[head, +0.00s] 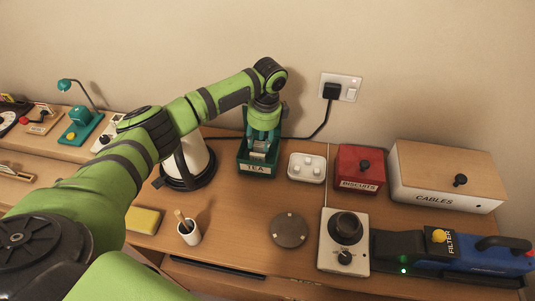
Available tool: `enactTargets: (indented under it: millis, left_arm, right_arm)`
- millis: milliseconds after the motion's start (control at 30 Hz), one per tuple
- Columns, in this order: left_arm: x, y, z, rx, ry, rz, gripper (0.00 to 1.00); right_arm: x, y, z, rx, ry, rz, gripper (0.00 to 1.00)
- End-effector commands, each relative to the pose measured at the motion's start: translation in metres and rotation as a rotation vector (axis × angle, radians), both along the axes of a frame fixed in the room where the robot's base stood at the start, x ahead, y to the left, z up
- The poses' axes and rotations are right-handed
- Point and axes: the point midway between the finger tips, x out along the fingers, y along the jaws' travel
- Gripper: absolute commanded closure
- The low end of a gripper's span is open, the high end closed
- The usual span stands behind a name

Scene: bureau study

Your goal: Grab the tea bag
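A dark green box (244,168) labelled TEA stands on the desk near the wall. My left gripper (260,149) points straight down over this box, with its fingers at the opening. Something pale shows at the fingertips, but it is too small to tell whether it is a tea bag or whether the fingers are closed on it. The gripper hides most of the box's inside. My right gripper is not in view.
A white kettle-like vessel (190,160) on a dark base stands just left of the box, partly behind my arm. A white tray (307,168), a red BISCUITS box (358,165) and a CABLES box (440,190) stand to the right. A cup (190,233) and round disc (289,230) stand nearer.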

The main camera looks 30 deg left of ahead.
Motion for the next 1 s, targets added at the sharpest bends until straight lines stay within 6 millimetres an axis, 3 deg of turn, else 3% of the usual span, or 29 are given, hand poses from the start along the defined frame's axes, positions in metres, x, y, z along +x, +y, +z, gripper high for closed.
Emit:
enactTargets:
  millis: [67,133,300,400,467,600,700,833,900,1000]
  left_arm:
    - [-0.001,0.002,-0.005,0.002,0.004,0.002,0.61]
    - [-0.001,0.002,-0.01,0.001,0.004,0.002,0.61]
    - [-0.003,0.001,-0.028,0.002,0.004,0.002,0.61]
    - [-0.005,-0.001,-0.045,0.002,0.004,0.001,0.61]
    - [-0.005,0.0,-0.055,0.002,0.004,0.002,0.61]
    - [-0.005,0.002,-0.068,0.001,0.001,0.003,0.61]
    - [-0.005,0.002,-0.07,0.0,-0.001,0.001,0.61]
    - [-0.005,0.002,-0.07,0.0,-0.001,0.001,0.61]
    - [-0.005,0.002,-0.069,0.0,-0.001,0.001,0.74]
    - [-0.005,0.002,-0.069,0.0,-0.001,0.002,0.84]
  right_arm:
    - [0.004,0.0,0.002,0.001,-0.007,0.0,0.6]
    - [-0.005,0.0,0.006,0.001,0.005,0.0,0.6]
    - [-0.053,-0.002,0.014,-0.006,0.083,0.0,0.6]
    - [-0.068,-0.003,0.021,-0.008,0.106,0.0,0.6]
    - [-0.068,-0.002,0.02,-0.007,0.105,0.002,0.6]
    - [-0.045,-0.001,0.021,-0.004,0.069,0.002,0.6]
    - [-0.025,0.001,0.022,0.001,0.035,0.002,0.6]
    - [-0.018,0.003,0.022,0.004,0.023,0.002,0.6]
    - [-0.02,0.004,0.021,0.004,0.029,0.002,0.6]
    - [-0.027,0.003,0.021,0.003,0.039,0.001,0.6]
